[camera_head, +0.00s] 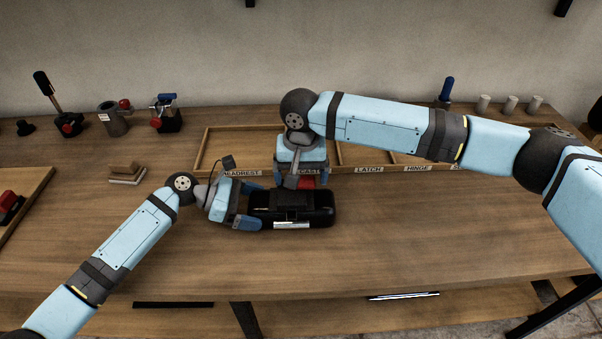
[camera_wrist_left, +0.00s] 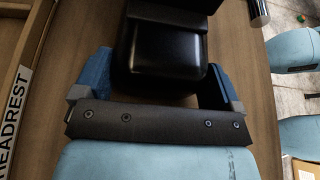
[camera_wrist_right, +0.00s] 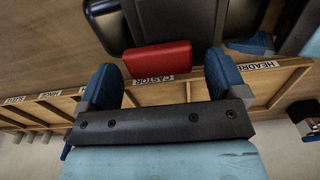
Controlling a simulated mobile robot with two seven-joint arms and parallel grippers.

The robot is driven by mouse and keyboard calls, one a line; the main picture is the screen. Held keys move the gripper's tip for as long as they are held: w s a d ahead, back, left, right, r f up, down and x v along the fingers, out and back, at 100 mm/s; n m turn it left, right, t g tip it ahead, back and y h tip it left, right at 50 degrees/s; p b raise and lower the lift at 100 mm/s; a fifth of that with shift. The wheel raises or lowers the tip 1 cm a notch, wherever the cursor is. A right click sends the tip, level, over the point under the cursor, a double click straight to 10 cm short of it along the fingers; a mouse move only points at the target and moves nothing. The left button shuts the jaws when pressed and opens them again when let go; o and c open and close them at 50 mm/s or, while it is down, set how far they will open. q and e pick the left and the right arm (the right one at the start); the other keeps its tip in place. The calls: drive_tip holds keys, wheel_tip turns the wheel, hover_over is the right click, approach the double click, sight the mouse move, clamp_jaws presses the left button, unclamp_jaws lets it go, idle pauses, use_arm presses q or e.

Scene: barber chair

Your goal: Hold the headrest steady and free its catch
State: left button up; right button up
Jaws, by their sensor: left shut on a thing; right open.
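The black headrest (camera_head: 321,208) lies on the wooden table in front of the labelled tray. My left gripper (camera_head: 252,205) is shut on its left end; the left wrist view shows the dark headrest (camera_wrist_left: 170,62) between the two blue fingers. The red catch (camera_head: 307,182) is on the headrest's far side, partly hidden by my right gripper in the head view. My right gripper (camera_head: 301,180) is open and points down over it. In the right wrist view the red catch (camera_wrist_right: 157,60) lies between and just ahead of the open fingertips, with a gap to each finger.
The wooden tray (camera_head: 208,150) behind carries labels such as HEADREST, CASTOR, LATCH and HINGE. Small wooden blocks (camera_head: 125,172) lie at left. A lever device (camera_head: 68,122), a grey cup part (camera_head: 113,120) and a clamp (camera_head: 165,115) stand farther back. The front table is clear.

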use_arm(q)
drive_tip(key=shift+r, duration=0.1)
use_arm(e)
drive_tip(key=c, duration=0.9)
drive_tip(key=n, duration=0.4)
drive_tip(key=shift+w+a+n, duration=0.25)
drive_tip(key=shift+w+n, duration=0.15)
drive_tip(key=n, duration=0.4)
drive_tip(key=shift+w+a+n, duration=0.3)
drive_tip(key=shift+a, duration=0.05)
drive_tip(key=n, duration=0.4)
drive_tip(key=shift+w+a, duration=0.1)
drive_tip(key=shift+a, duration=0.3)
drive_tip(key=shift+a+n, duration=0.2)
drive_tip(key=shift+n, duration=0.9)
drive_tip(key=shift+a+n, duration=0.15)
drive_tip(key=shift+n, duration=0.95)
